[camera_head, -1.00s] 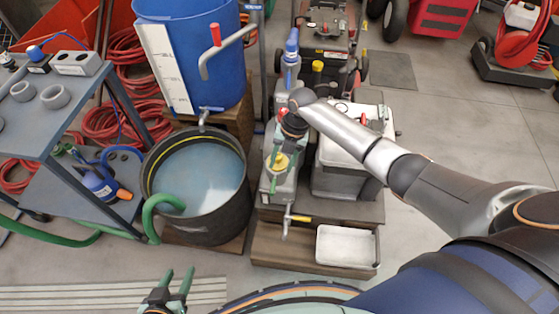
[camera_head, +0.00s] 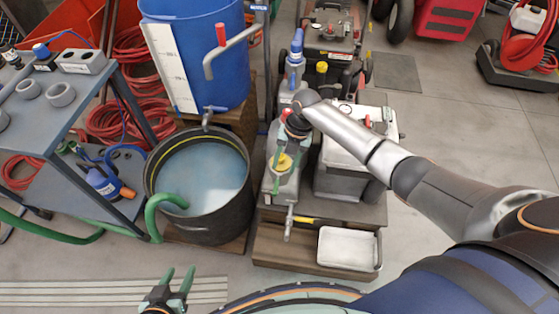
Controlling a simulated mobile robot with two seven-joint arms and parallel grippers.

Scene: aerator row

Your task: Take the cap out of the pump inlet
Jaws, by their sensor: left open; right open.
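On the lower shelf of the grey cart at the left lies a small blue pump (camera_head: 100,180). An orange cap (camera_head: 127,192) sits at its near right end; I cannot tell at this size how deep it sits in the inlet. My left gripper (camera_head: 178,273) is low in the view, open and empty over the floor, well apart from the pump and to its right. My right gripper (camera_head: 288,152) is open over the yellow cap (camera_head: 284,163) of a grey canister, with its fingers close around that cap. I cannot tell whether they touch it.
A black tub (camera_head: 245,205) of water with a green hose (camera_head: 153,215) stands between the cart (camera_head: 45,142) and the canister (camera_head: 270,190). A blue barrel (camera_head: 200,60) is behind it. A white tray (camera_head: 348,250) lies on the wooden step. The front floor is clear.

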